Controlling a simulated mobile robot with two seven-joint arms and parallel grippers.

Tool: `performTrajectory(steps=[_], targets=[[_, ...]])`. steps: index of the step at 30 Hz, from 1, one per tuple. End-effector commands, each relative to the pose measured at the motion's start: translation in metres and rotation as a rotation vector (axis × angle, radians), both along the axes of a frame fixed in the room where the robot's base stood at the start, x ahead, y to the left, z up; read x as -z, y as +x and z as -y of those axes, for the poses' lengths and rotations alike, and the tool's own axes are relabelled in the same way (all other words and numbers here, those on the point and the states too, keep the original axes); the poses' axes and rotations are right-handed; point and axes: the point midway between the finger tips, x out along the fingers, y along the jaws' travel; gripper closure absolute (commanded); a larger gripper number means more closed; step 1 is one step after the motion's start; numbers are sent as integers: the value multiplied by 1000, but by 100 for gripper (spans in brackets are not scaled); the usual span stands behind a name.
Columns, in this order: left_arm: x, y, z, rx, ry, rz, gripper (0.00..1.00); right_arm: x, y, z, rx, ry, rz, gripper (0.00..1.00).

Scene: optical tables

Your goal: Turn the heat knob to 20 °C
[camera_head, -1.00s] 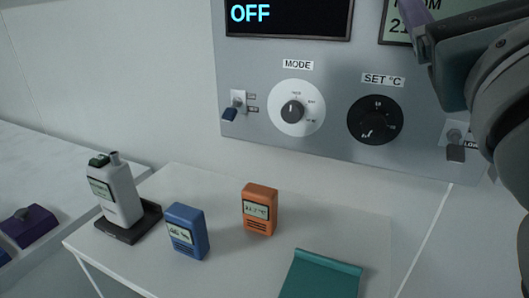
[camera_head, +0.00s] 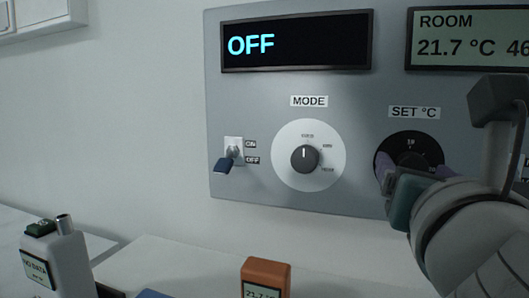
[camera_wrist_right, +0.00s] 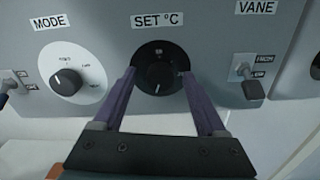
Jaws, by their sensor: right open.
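The black SET °C dial (camera_head: 410,142), the knob marked in degrees, is on the grey wall panel (camera_head: 260,100). It also shows in the right wrist view (camera_wrist_right: 160,52), with its round black grip (camera_wrist_right: 159,76) in the middle. My right gripper (camera_head: 412,168) is in front of this dial and partly covers it in the head view. In the right wrist view its two purple fingers (camera_wrist_right: 158,80) are apart, one on each side of the grip. I cannot tell whether they touch it. The dial's set value is not readable. My left gripper is not in view.
The white MODE dial (camera_head: 325,150) is left of SET °C, its pointer up. A blue toggle (camera_head: 224,164) tilts down beside OFF. The upper display (camera_head: 295,42) reads OFF; the room display (camera_head: 462,45) reads 21.7 °C. A VANE switch (camera_wrist_right: 248,78) sits close right. An orange meter (camera_head: 265,275) stands below.

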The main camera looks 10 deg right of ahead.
Motion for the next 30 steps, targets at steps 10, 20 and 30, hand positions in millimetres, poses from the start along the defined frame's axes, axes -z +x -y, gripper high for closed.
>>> performTrajectory(steps=[10, 20, 30], targets=[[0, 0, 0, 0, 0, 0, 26, 0, -1, 3, -1, -1, 1, 26], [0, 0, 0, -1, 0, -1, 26, 0, -1, 3, -1, -1, 1, 57], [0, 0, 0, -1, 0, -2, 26, 0, -1, 3, 0, -1, 1, 96]])
